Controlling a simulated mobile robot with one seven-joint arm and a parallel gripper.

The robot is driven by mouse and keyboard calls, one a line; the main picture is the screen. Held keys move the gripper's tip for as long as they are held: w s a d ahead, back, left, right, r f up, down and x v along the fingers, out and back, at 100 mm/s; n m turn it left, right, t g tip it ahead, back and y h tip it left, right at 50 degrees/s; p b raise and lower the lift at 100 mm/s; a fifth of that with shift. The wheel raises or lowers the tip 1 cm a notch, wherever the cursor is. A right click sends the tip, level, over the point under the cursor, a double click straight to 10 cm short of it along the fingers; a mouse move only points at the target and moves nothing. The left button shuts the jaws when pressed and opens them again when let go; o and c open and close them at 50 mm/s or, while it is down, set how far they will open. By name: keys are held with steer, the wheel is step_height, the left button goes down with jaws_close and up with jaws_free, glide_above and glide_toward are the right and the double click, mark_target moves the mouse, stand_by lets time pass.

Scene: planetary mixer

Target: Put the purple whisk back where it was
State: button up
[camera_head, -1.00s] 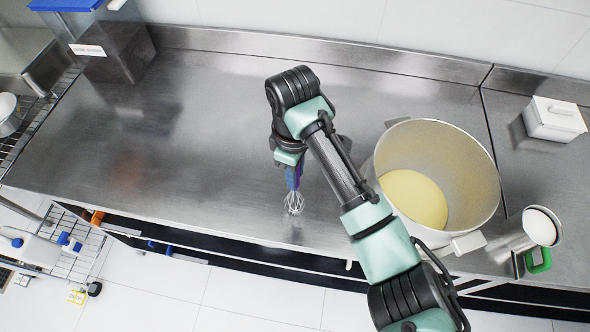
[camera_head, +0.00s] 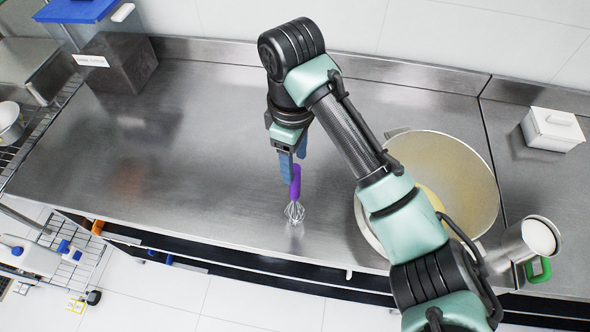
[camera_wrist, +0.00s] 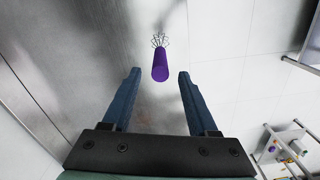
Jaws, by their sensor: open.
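The purple whisk (camera_head: 295,190) is on the steel counter (camera_head: 200,150), its wire end toward the counter's front edge. In the head view my gripper (camera_head: 291,170) is just above and behind the whisk's purple handle. The wrist view shows the whisk (camera_wrist: 160,62) beyond and between the two blue fingertips of my gripper (camera_wrist: 159,75), apart from both. The fingers are spread and hold nothing. I cannot tell whether the whisk stands upright or tilts.
A steel jug (camera_head: 515,245) with a green handle is by the front right. A white box (camera_head: 552,130) and a dark container (camera_head: 118,65) are at the back.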

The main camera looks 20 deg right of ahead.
step_height(320, 180, up, 3)
steer(key=shift+r, duration=0.15)
steer(key=w+a+r+t+y, duration=0.1)
steer(key=w+a+r+t, duration=0.35)
steer(key=w+a, duration=0.25)
steer(key=w+a+r+t+y, duration=0.25)
steer(key=a+r+t, duration=0.3)
steer(key=r, duration=0.45)
steer(key=w+a+r+t+y, duration=0.1)
steer(key=w+a+r+t, duration=0.25)
steer(key=a+r, duration=0.5)
steer(key=s+d+r+m+t, duration=0.1)
steer(key=s+r+m+t, duration=0.2)
steer(key=r, duration=0.5)
steer(key=s+d+r+t, duration=0.1)
steer(key=s+r+t, duration=0.35)
steer(key=r, duration=0.45)
steer(key=s+d+r+m+t+h, duration=0.4)
steer(key=s+r, duration=0.4)
steer(key=s, duration=0.3)
steer(key=d+m+t, duration=0.1)
steer(key=t, duration=0.1)
steer(key=shift+r+m+t+h, duration=0.3)
steer(key=shift+r+h, duration=0.05)
steer(key=shift+d, duration=0.1)
